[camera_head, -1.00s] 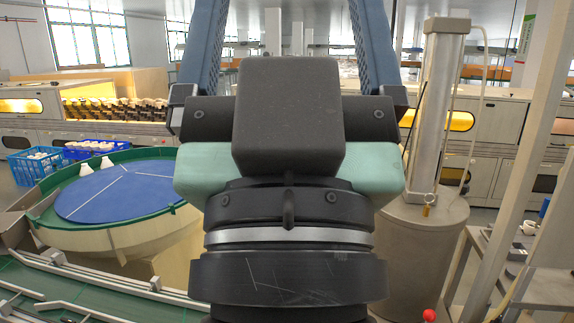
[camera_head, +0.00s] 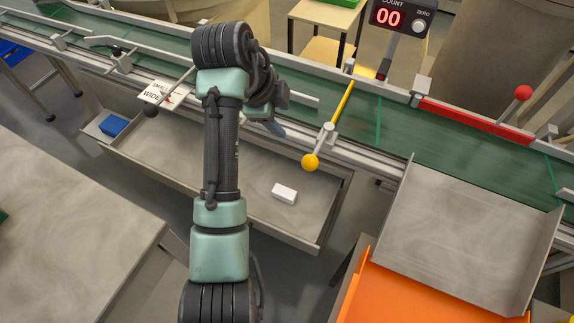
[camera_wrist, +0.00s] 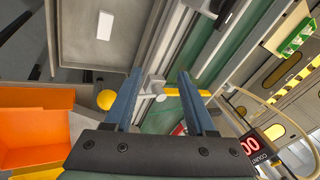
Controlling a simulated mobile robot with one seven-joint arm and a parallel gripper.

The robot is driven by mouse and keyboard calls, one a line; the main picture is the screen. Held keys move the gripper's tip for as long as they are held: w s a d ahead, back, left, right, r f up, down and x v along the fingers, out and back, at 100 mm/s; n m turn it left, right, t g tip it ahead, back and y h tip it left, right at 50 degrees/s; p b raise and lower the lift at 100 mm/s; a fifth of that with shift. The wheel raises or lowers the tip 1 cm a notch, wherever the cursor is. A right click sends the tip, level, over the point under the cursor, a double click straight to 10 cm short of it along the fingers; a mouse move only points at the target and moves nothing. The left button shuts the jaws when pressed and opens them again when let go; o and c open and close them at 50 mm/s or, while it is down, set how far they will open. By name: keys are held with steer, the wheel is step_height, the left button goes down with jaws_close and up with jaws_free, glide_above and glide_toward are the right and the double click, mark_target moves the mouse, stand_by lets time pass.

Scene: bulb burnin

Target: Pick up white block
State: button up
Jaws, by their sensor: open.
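The white block (camera_head: 284,194) lies flat in the grey metal tray (camera_head: 150,159) below the conveyor, toward the tray's right end. In the wrist view the white block (camera_wrist: 105,26) shows at the upper left, beyond and left of the fingers. My gripper (camera_wrist: 156,80) is open with nothing between its two blue fingers. In the head view my gripper (camera_head: 276,128) is mostly hidden behind my arm and sits over the conveyor's near edge, above the tray and apart from the block.
A yellow-knobbed lever (camera_head: 310,161) stands by the tray's right end. The green conveyor (camera_head: 450,150) runs behind, with a red bar (camera_head: 475,121) and a counter reading 00 (camera_head: 388,18). A blue box (camera_head: 113,125) sits at the tray's left end. An orange bin (camera_head: 400,295) is front right.

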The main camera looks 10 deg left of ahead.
steer(key=s+a+f+m+g+h+b, duration=0.1)
steer(key=s+a+f+m+g+b, duration=0.15)
steer(key=s+f, duration=0.5)
steer(key=g+b, duration=0.1)
glide_above(284, 192)
steer(key=s+a, duration=0.1)
steer(key=a, duration=0.1)
step_height(284, 192, down, 7)
steer(key=shift+s+f, duration=0.1)
steer(key=shift+f, duration=0.1)
steer(key=shift+b+x, duration=1.2)
steer(key=shift+x, duration=1.95)
steer(key=shift+r, duration=0.15)
jaws_close()
